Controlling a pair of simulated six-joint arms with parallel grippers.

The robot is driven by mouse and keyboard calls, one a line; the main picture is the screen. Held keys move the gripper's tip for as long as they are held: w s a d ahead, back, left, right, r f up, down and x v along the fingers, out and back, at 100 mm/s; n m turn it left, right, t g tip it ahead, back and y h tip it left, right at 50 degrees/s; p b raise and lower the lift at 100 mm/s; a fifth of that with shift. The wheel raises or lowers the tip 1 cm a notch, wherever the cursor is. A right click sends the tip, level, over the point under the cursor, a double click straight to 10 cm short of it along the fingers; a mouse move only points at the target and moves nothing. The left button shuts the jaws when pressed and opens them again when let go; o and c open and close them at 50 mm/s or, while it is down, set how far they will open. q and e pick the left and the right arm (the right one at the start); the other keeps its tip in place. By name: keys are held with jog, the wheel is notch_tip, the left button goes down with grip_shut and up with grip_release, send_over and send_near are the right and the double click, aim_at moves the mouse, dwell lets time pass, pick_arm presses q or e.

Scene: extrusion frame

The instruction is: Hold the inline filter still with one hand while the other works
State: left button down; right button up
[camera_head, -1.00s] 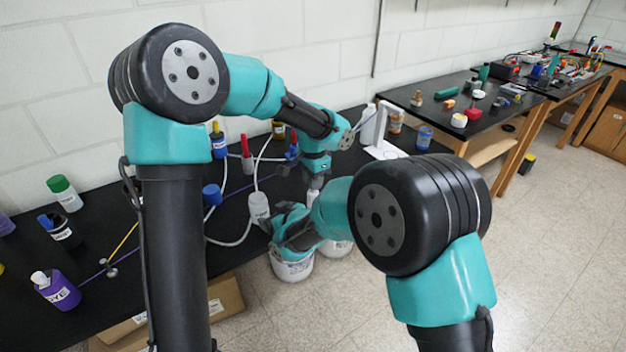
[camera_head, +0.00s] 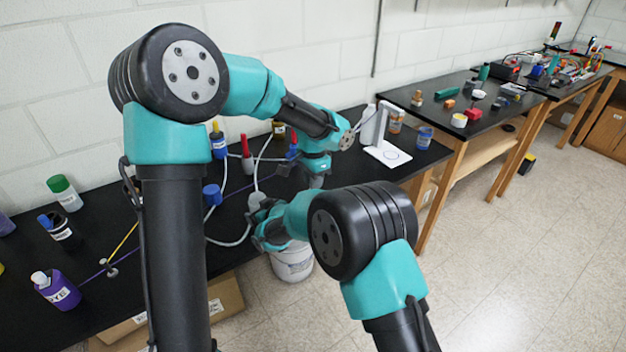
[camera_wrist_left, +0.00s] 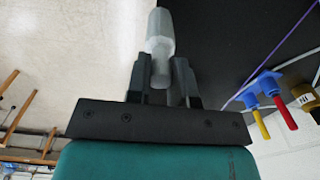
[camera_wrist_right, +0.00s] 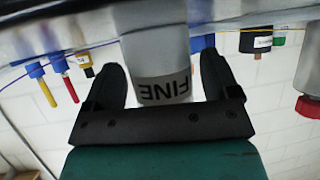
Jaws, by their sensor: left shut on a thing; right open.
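A white cylinder marked FINE (camera_wrist_right: 165,88), apparently the inline filter, stands between the fingers of my right gripper (camera_wrist_right: 160,62). Clear gaps show on both sides, and the gripper is open. In the head view, my right gripper (camera_head: 264,232) is at the cylinder's front, and only the cylinder's upper part (camera_head: 257,199) shows. My left gripper (camera_wrist_left: 160,66) is shut on a pale grey faceted piece (camera_wrist_left: 160,28) that sticks out past the fingertips. In the head view, my left gripper (camera_head: 316,180) is to the right of the cylinder, and its held piece is mostly hidden.
A white bucket (camera_head: 293,264) stands below the bench edge. Pale tubing (camera_head: 228,243) loops left of the cylinder. A white stand (camera_head: 386,153) is to the right.

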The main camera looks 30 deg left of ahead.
jog(key=shift+a+f, duration=0.15)
jog(key=shift+a, duration=0.05)
jog(key=shift+w, duration=0.1)
jog(key=shift+c, duration=0.2)
jog(key=c, duration=0.6)
jog(key=shift+o, duration=0.2)
pick_arm(q)
jog(key=s+a+r, duration=0.3)
jog(key=a+r, duration=0.3)
jog(key=a, duration=0.1)
jog(key=s+a+r, duration=0.4)
jog(key=a+r, duration=0.2)
jog(key=a, duration=0.2)
jog(key=shift+s+r, duration=0.25)
jog(key=shift+r, duration=0.05)
